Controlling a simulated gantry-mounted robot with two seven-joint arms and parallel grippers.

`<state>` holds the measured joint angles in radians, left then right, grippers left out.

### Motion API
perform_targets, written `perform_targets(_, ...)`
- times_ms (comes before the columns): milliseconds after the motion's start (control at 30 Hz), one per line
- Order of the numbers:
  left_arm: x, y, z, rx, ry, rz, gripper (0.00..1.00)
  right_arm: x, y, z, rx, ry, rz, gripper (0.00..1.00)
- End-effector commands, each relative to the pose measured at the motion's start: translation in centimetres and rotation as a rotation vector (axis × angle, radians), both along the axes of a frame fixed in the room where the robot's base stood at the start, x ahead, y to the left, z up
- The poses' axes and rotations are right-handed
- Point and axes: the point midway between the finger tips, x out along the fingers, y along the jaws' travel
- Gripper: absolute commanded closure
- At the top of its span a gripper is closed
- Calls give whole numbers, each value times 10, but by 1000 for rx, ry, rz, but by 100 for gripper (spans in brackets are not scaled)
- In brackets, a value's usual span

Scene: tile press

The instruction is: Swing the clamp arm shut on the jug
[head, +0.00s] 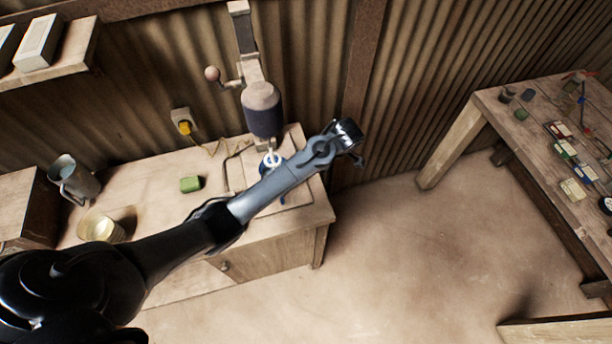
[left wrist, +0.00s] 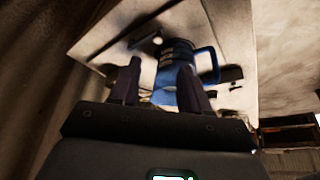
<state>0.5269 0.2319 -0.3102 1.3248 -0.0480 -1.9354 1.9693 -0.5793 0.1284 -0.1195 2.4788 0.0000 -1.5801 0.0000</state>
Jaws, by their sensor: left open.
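A blue jug (left wrist: 178,54) with a handle stands on a pale board in the left wrist view. In the head view only blue parts of the jug (head: 271,161) show under the drill-like press (head: 262,110), behind my left arm. My left gripper (head: 357,157) is at the right of the press in the head view. In the left wrist view its two dark fingers (left wrist: 160,72) are apart, with the jug beyond them and partly hidden. A thin bent dark bar (head: 236,153) lies left of the jug; I cannot tell whether it is the clamp arm. My right gripper is not in view.
The wooden bench (head: 150,165) carries a green block (head: 190,184), a metal pitcher (head: 74,180) and a pale bowl (head: 101,229). A yellow plug (head: 184,127) sits in the wall. A table (head: 530,125) with small items stands at the right, with open floor between.

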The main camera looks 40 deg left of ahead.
Motion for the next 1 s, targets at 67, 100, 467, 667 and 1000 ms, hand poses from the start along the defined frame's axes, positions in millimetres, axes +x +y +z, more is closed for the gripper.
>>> perform_targets(67, 2, 2, -2, 1, -5, 0, 54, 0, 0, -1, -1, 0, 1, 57)
perform_targets(100, 2, 4, -5, 1, -5, 0, 54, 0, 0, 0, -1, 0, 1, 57)
perform_targets(467, -4, 25, -57, 1, -3, 1, 54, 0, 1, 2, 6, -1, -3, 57)
perform_targets(667, -5, 35, -81, 1, -5, 0, 54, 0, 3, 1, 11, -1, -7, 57)
perform_targets(1000, -7, 40, -94, -1, -7, 0, 54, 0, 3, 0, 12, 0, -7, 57)
